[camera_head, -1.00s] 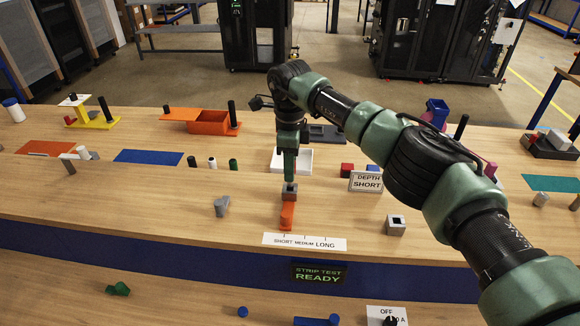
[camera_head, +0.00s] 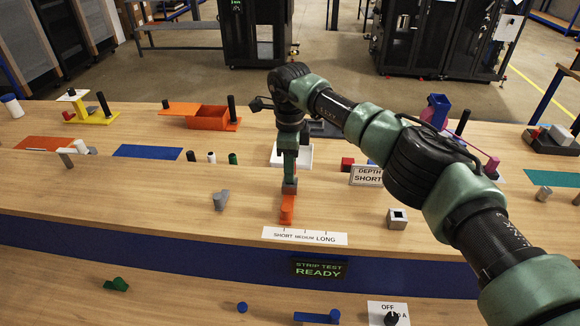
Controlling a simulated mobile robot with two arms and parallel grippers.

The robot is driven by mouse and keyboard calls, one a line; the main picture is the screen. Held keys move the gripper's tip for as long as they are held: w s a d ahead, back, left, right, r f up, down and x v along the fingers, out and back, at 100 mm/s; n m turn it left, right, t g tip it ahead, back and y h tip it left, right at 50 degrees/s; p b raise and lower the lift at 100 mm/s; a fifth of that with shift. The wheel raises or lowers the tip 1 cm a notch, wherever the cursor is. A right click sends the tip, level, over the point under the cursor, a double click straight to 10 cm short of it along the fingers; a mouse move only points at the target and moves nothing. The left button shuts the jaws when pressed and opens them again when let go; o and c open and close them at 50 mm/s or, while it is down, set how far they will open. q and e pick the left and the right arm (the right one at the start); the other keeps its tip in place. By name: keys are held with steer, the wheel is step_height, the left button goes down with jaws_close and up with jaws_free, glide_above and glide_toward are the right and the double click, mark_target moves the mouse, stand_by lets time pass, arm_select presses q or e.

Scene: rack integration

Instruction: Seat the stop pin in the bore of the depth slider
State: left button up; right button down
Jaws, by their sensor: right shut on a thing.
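An orange piece (camera_head: 287,212), which I take for the depth slider, lies on the bench behind a white scale strip (camera_head: 304,236), near its SHORT end. My right gripper (camera_head: 289,183) points straight down over the back end of this piece. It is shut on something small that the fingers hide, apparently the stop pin. A small grey-brown block shows at the fingertips, touching or just above the orange piece. The bore is hidden, and I cannot tell how deep the pin sits. My left gripper is not in view.
A sign reading DEPTH SHORT (camera_head: 366,175) and a grey block with a square hole (camera_head: 397,218) stand to the right. A grey part (camera_head: 220,200) lies to the left. A white tray (camera_head: 303,156) is behind the gripper. The front wood between them is mostly clear.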

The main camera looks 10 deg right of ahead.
steer(key=shift+f+b, duration=0.45)
steer(key=shift+f, duration=0.35)
steer(key=c, duration=1.1)
jaws_free()
steer(key=shift+r, duration=0.1)
step_height(320, 180, up, 7)
steer(key=shift+f+b, duration=0.1)
steer(key=shift+b, duration=0.9)
steer(key=shift+r, duration=0.5)
